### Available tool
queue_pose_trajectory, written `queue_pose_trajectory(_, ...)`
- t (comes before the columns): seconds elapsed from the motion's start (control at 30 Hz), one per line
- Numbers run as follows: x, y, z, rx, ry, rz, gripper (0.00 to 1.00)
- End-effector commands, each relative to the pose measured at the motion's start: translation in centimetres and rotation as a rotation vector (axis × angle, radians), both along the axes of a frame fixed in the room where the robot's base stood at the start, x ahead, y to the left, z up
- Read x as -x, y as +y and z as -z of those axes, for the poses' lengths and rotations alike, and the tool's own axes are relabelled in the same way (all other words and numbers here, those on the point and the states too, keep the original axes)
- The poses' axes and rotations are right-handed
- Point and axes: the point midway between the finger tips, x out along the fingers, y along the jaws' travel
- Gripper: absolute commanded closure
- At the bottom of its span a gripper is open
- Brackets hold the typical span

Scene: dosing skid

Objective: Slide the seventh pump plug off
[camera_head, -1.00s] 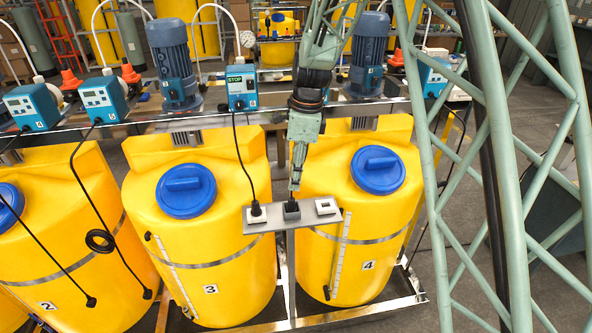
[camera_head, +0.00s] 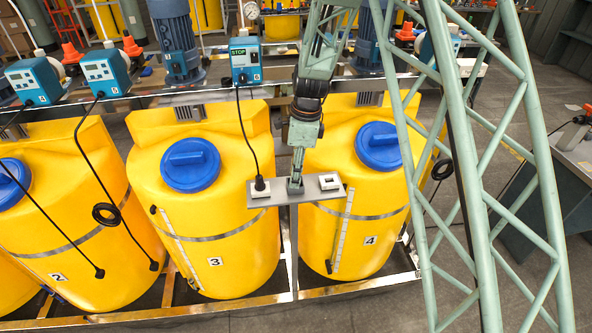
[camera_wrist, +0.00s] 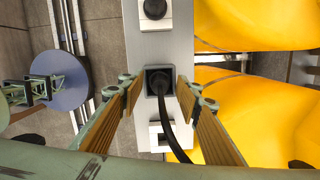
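A grey socket strip (camera_head: 283,192) is mounted in front of tanks 3 and 4. My gripper (camera_head: 296,182) is at its middle socket in the head view and largely hides it. In the wrist view, a black plug (camera_wrist: 160,82) with a black cable sits in the dark middle socket. My gripper's two fingers (camera_wrist: 160,98) stand open on either side of this plug, with a gap to each side. Another black plug (camera_wrist: 154,8) sits in a white end socket, also visible in the head view (camera_head: 260,184). The other white end socket (camera_head: 330,183) looks empty.
Yellow tanks with blue lids (camera_head: 191,164) stand behind the strip. A blue pump with a STOP label (camera_head: 245,62) sits on the rail above, its cable hanging to the strip's left plug. A green lattice structure (camera_head: 480,170) crosses the right side of the head view.

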Motion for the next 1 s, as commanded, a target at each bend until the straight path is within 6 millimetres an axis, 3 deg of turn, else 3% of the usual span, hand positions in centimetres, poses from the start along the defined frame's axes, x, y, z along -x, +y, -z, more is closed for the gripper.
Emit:
queue_pose_trajectory(0.37,-0.01,0.03,0.2,0.0,-0.001,0.0,0.69)
queue_pose_trajectory(0.67,-0.01,0.03,0.19,0.0,-0.001,0.0,0.96)
queue_pose_trajectory(1.0,-0.02,0.04,-0.33,0.0,-0.001,0.0,0.96)
